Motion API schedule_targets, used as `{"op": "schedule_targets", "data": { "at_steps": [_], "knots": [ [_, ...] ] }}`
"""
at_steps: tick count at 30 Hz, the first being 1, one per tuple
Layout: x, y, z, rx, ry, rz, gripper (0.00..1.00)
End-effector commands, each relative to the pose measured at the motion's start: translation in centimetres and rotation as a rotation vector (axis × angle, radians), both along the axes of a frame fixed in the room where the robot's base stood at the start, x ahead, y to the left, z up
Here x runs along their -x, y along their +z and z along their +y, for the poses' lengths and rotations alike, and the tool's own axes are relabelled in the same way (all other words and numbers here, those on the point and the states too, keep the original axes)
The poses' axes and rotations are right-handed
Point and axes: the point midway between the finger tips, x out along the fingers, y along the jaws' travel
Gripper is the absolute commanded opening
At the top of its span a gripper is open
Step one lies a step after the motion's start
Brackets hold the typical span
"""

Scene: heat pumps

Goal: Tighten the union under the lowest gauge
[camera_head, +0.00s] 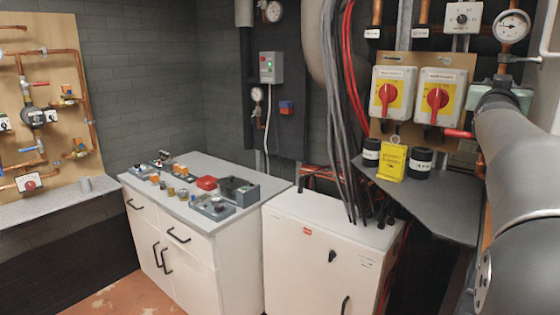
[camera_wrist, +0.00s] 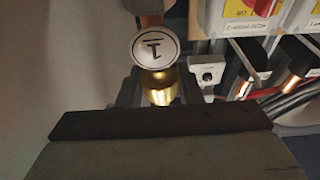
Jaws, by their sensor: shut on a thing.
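In the wrist view, my gripper (camera_wrist: 160,92) has its dark fingers on either side of a brass fitting (camera_wrist: 161,82), which looks like the union. It is shut on this fitting. A copper pipe (camera_wrist: 150,19) shows above the disc. In the head view, a round gauge (camera_head: 512,26) is at the upper right, above the end of my arm. The fingertips and fitting are hidden there. Another gauge (camera_head: 256,94) is on the dark wall panel.
Two yellow isolators with red handles (camera_head: 438,97) are left of my arm. A grey shelf (camera_head: 425,195) with a yellow tag (camera_head: 392,163) and black cylinders lies below. Hanging cables (camera_head: 338,110) run down to a white cabinet (camera_head: 325,235). A bench (camera_head: 190,165) holds loose parts.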

Motion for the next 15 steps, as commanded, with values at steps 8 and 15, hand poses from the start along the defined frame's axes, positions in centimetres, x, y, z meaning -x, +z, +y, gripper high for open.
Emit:
{"op": "schedule_targets", "data": {
  "at_steps": [8, 15],
  "knots": [
    [0.00, 0.30, 0.20, -0.002, -0.009, -0.003, 0.01],
    [-0.03, 0.24, 0.15, -0.002, -0.027, -0.003, 0.01]
  ]
}}
